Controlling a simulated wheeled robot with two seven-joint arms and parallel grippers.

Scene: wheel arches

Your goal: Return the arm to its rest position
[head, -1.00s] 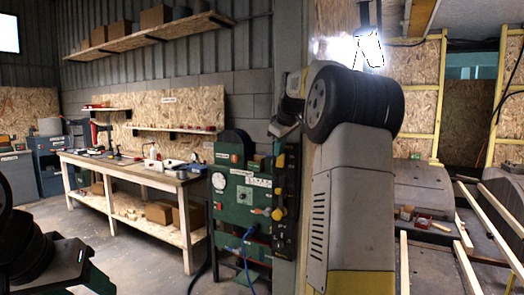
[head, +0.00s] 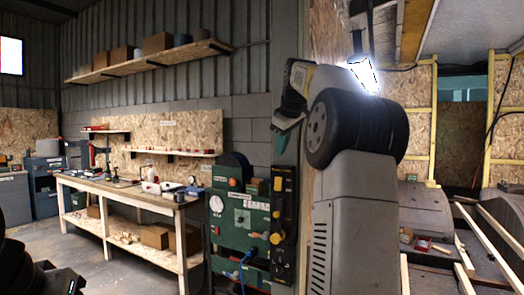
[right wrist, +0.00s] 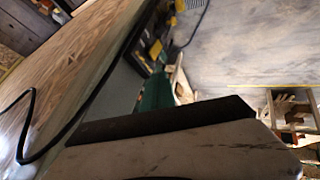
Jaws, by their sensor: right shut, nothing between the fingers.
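My right arm (head: 360,205) stands up on the right side of the head view and bends over at a large black round joint. Its grey and white forearm reaches left from there. The right gripper (head: 284,130) hangs at its end, small, dark and partly in shadow, in front of the grey block wall. It is shut and holds nothing. In the right wrist view, a pale body with a dark edge fills the lower part, and a green piece (right wrist: 157,92) sticks out beyond it. Black parts of my left arm show at the lower left of the head view; its gripper is out of frame.
A green control panel (head: 238,218) with gauges and knobs stands just below and left of the right gripper. A wooden workbench (head: 127,198) runs along the left wall under a shelf (head: 150,62). Grey wheel arches (head: 425,208) and loose planks lie at right.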

